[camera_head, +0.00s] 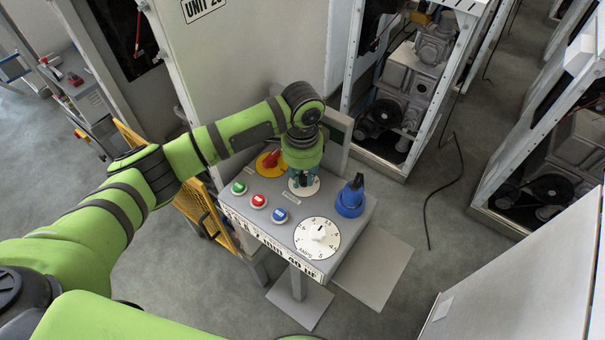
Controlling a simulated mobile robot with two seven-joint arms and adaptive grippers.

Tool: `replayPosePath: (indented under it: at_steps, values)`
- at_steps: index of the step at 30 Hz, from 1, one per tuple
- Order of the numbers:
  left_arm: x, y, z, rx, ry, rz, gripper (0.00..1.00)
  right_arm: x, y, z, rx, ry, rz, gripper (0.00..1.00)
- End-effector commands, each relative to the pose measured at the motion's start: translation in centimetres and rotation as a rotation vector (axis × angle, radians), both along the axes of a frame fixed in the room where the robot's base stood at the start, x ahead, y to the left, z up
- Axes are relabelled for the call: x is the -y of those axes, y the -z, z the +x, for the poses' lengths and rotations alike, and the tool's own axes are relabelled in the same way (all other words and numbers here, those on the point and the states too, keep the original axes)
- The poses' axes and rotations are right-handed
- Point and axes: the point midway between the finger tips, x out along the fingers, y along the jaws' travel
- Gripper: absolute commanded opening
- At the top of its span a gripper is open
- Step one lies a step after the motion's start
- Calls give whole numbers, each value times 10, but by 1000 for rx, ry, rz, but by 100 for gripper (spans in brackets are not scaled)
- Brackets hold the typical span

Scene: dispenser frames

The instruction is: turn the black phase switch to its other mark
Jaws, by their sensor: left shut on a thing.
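My left gripper (304,179) points straight down onto a round white dial plate (304,189) at the back middle of the grey control panel (262,221). It is shut on the black phase switch, which sits on that plate. The fingers and wrist hide nearly all of the switch, so which mark it points at cannot be seen. My right gripper is not in view.
Close around the gripper are a red rotary handle on a yellow disc (262,166), green (238,188), red (258,201) and blue (280,215) push buttons, a blue plug with a black top (351,199), and a white amps dial (317,236). A grey cabinet (250,70) stands behind.

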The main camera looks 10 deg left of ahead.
Motion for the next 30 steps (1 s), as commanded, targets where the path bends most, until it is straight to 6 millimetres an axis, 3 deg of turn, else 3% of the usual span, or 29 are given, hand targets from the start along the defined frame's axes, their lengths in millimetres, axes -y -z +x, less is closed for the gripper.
replayPosePath:
  at_steps: [20, 21, 22, 30]
  values:
    - [1, 0, 0, 0, 58, -3, 0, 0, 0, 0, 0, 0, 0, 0]
    - [1, 0, 0, 0, 58, -3, 40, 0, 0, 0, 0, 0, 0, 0]
    - [1, 0, 0, 0, 58, -2, 48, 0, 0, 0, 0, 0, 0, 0]
    - [0, 0, 0, 0, 56, -1, 48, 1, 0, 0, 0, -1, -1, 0]
